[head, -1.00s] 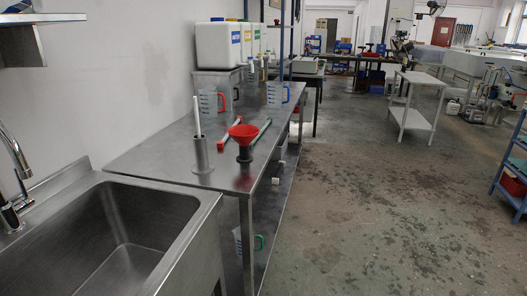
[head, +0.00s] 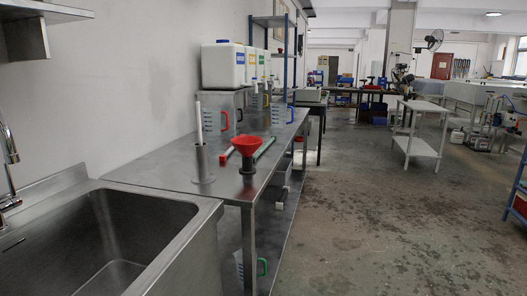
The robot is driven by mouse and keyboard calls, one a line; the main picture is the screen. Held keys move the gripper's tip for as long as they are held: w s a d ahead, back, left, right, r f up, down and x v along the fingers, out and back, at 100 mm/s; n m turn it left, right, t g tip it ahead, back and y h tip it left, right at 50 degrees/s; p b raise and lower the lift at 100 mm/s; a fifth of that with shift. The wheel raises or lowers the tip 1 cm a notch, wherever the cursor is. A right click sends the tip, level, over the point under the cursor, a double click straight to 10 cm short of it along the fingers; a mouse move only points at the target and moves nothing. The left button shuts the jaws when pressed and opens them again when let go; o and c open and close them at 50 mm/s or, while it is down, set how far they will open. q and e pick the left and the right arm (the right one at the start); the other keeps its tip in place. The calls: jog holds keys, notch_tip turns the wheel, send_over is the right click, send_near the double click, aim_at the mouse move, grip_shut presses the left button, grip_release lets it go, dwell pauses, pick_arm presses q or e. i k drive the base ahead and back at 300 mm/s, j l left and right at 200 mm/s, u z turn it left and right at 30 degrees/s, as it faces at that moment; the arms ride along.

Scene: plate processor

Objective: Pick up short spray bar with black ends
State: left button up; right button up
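I cannot make out a short spray bar with black ends in the head view. On the steel bench (head: 160,168), a thin bar with a red end (head: 227,156) and a thin green bar (head: 265,147) lie partly behind a red funnel (head: 246,145). Black ends cannot be told on either. Neither of my grippers is in view.
A steel sink (head: 105,235) stands at the near left. A metal cylinder (head: 203,165) holding a white rod (head: 199,122) stands on the bench. Measuring jugs and white canisters (head: 223,66) are farther back. The floor (head: 390,230) to the right is clear.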

aim_at(273, 137)
jog(key=i+l, duration=0.25)
jog(key=l, duration=0.15)
jog(key=i+l+u, duration=0.15)
jog(key=l+u, duration=0.3)
jog(key=i+l+u, duration=0.15)
jog(key=l+u, duration=0.15)
jog(key=u, duration=1.25)
